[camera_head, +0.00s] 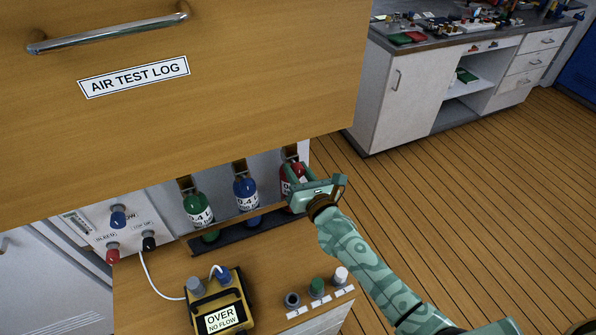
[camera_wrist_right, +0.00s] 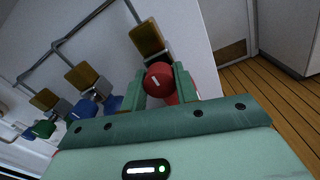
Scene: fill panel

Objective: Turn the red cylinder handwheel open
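The red cylinder (camera_head: 285,187) stands at the right end of the row of cylinders under the wooden cabinet. My right gripper (camera_head: 289,176) reaches it from the right and hides part of it. In the right wrist view, the round red handwheel (camera_wrist_right: 158,77) with a small white mark sits between the two green fingers of my right gripper (camera_wrist_right: 159,84). The fingers lie close against both sides of it, with no clear gap. More red of the cylinder shows below and behind the fingers. My left gripper is not in view.
A green cylinder (camera_head: 198,207) and a blue cylinder (camera_head: 246,192) stand left of the red one in a dark rack (camera_head: 225,232). The cabinet (camera_head: 200,100) overhangs them.

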